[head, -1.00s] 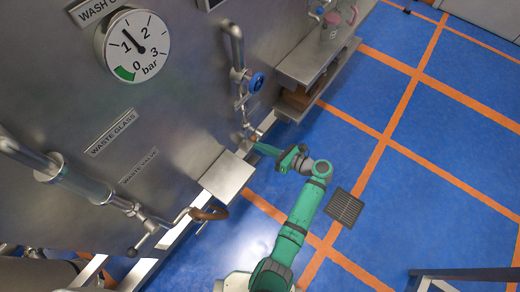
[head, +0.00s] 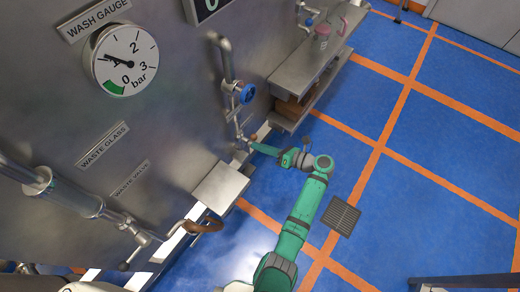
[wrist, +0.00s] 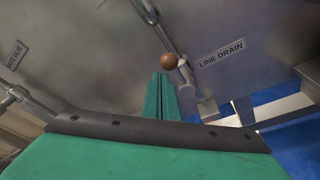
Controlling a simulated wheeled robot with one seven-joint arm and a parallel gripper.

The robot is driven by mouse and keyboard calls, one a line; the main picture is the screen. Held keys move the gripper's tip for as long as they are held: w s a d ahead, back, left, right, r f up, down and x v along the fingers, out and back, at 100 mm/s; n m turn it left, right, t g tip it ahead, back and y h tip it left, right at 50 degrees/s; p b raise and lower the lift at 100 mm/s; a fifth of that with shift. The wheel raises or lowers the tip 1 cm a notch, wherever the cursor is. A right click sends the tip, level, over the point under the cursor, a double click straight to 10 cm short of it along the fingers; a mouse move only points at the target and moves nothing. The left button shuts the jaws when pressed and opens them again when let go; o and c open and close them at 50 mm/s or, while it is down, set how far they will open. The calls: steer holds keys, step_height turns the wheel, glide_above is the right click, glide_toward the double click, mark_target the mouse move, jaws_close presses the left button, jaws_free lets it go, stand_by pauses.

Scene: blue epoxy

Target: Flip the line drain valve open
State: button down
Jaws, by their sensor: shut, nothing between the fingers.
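The line drain valve is a thin metal pipe (wrist: 153,22) running down the steel panel, beside the LINE DRAIN label (wrist: 221,54). A brown ball knob (wrist: 169,61) sits by it in the wrist view. In the head view this pipework (head: 238,122) is small, and the lever's shape is hard to make out. My gripper (head: 252,146) reaches in beside the foot of the pipework. In the wrist view its green fingers (wrist: 162,78) are together and empty, with the tips just below the knob. I cannot tell whether they touch it.
A blue handwheel (head: 247,94) sits higher on the pipework. A steel shelf (head: 310,65) stands beyond it. A steel box (head: 220,186) and a brown curved handle (head: 203,225) are nearer. The wash gauge (head: 120,60) reads near 1 bar. Blue floor to the right is open around a drain grate (head: 341,216).

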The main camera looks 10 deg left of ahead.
steer(key=shift+w+d+r, duration=0.1)
steer(key=shift+w+d, duration=0.05)
steer(key=shift+w, duration=0.1)
stand_by(0.5)
steer(key=s+d, duration=0.5)
steer(key=d, duration=0.5)
steer(key=shift+s+f, duration=0.3)
stand_by(0.4)
